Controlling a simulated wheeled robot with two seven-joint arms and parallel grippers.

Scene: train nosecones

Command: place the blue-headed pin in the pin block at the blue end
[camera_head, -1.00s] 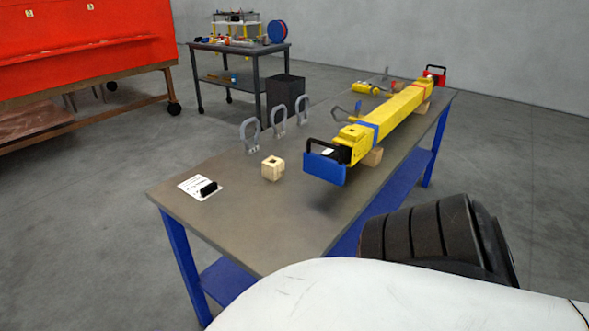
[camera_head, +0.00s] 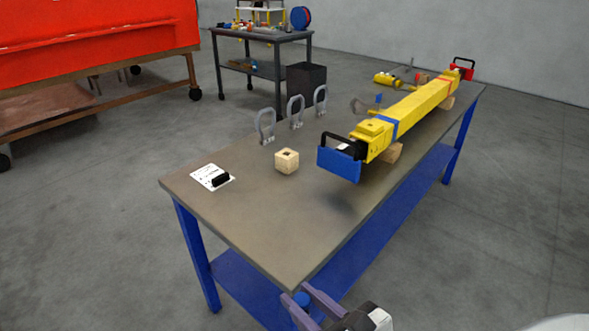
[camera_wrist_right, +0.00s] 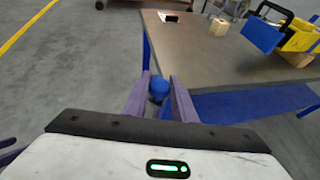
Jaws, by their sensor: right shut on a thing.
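My right gripper (camera_head: 297,292) is at the bottom of the head view, in front of the table's near edge. In the right wrist view (camera_wrist_right: 160,78) its two purple-grey fingers are shut on the blue-headed pin (camera_wrist_right: 158,88). Only the round blue head (camera_head: 302,299) shows; the shank is hidden. The pin block (camera_head: 287,161), a pale wooden cube with a square hole on top, stands on the table; it also shows in the right wrist view (camera_wrist_right: 219,27). The hole looks empty. It is left of the beam's blue end (camera_head: 339,164).
The yellow beam (camera_head: 425,105) lies along the table (camera_head: 245,220) on wooden supports, its red end (camera_head: 461,71) far off. Several grey shackles (camera_head: 265,126) stand behind the pin block. A white card with a black item (camera_head: 212,177) lies at left. The near tabletop is clear.

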